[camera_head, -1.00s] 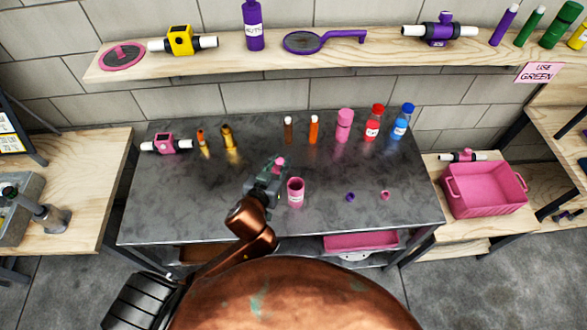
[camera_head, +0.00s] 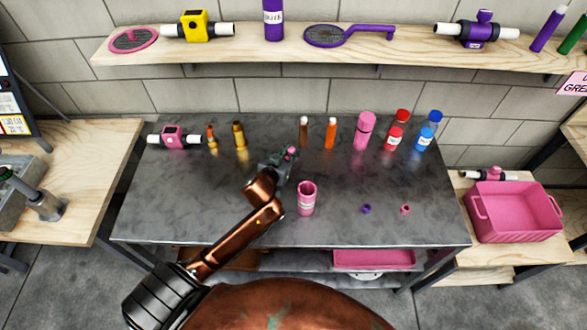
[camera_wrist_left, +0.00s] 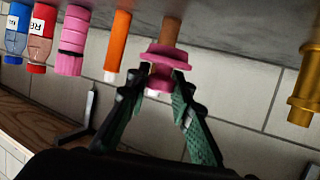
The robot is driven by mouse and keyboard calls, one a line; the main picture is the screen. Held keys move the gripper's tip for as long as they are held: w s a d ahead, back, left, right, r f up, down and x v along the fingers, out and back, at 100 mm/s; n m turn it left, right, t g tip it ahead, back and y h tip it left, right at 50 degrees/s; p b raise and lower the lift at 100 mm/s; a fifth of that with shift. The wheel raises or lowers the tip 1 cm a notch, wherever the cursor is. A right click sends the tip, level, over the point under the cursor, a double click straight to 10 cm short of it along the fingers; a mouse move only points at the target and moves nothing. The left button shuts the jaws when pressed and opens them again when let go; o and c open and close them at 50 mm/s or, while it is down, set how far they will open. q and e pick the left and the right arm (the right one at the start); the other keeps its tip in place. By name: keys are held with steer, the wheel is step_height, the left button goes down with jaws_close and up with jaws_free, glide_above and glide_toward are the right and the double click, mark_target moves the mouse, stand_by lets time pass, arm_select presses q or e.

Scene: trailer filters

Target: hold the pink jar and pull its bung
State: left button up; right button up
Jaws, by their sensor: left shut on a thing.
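The pink jar (camera_head: 306,202) stands upright on the dark metal table, its mouth open and dark inside. No gripper touches it. My left gripper (camera_head: 287,158) is just behind and left of the jar in the head view, shut on a small pink bung (camera_head: 291,152). In the left wrist view, the pink bung (camera_wrist_left: 163,62) sits between the tips of the two green-padded fingers of my left gripper (camera_wrist_left: 158,88). The bung is apart from the jar. My right gripper is not in view.
Along the table's back stand a brown tube (camera_head: 304,132), an orange tube (camera_head: 330,134), a pink bottle (camera_head: 364,131), red and blue bottles and brass pieces. A purple cap (camera_head: 366,209) and a small pink ring (camera_head: 405,209) lie right of the jar. The table's left front is clear.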

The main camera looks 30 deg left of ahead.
arm_select(q)
step_height(320, 180, down, 4)
steer(key=shift+f+b, duration=0.15)
steer(key=shift+b, duration=0.3)
step_height(320, 180, down, 3)
steer(key=shift+f+b, duration=0.1)
steer(key=shift+b, duration=0.4)
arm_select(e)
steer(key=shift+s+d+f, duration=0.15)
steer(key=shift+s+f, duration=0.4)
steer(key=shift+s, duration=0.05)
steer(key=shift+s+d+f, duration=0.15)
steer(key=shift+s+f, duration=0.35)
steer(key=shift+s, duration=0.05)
arm_select(q)
steer(key=o, duration=1)
steer(key=shift+f, duration=0.1)
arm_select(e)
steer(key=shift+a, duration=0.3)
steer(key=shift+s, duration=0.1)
